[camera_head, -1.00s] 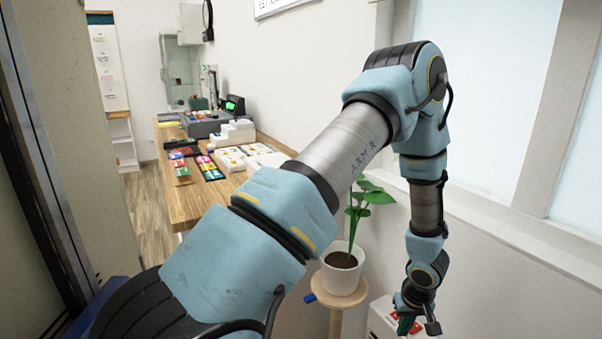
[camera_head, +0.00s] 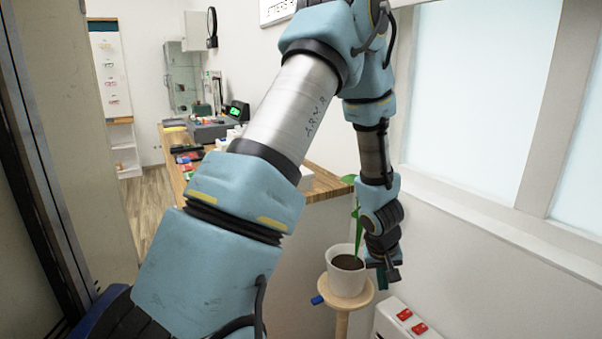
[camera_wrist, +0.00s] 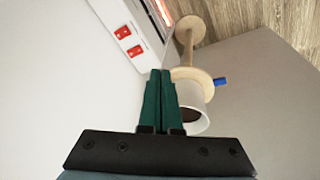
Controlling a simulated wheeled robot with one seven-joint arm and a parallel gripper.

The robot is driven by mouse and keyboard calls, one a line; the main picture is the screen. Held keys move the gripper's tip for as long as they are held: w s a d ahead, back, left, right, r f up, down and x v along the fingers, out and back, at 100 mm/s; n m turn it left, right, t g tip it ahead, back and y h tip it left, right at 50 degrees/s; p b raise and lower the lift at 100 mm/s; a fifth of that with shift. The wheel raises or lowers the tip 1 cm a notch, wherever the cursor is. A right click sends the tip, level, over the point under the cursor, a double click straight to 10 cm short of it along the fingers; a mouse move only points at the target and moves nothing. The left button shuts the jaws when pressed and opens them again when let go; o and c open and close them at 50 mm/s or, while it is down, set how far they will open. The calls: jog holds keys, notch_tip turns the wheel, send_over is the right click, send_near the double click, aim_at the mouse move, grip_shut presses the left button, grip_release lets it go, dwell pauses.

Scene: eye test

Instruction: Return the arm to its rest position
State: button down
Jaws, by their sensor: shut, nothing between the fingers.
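My arm reaches up and bends down on the right in the head view. My gripper (camera_head: 388,277) hangs at its end, just right of the potted plant. In the wrist view my gripper (camera_wrist: 161,72) shows two green fingers lying together, shut with nothing between them. The white pot (camera_wrist: 195,97) shows behind the fingers, partly hidden by them. I cannot tell whether the fingers touch the pot.
The white pot (camera_head: 345,279) with a green plant stands on a round wooden stand (camera_head: 348,298). A white box with red switches (camera_head: 405,318) is at the lower right. A wooden counter (camera_head: 328,184) with several items runs behind my arm. A wall with windows (camera_head: 470,90) is at right.

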jog(key=s+a+r, duration=0.2)
jog(key=a+r, duration=0.3)
jog(key=a, duration=0.4)
jog(key=s+a+r+y, duration=0.1)
jog(key=s+a+r, duration=0.2)
jog(key=a, duration=0.6)
jog(key=s+a+r+g+y, duration=0.1)
jog(key=s+a+r, duration=0.1)
jog(key=a+r, duration=0.5)
jog(key=shift+s+a+r, duration=0.3)
jog(key=shift+a+r, duration=0.05)
jog(key=shift+a, duration=0.55)
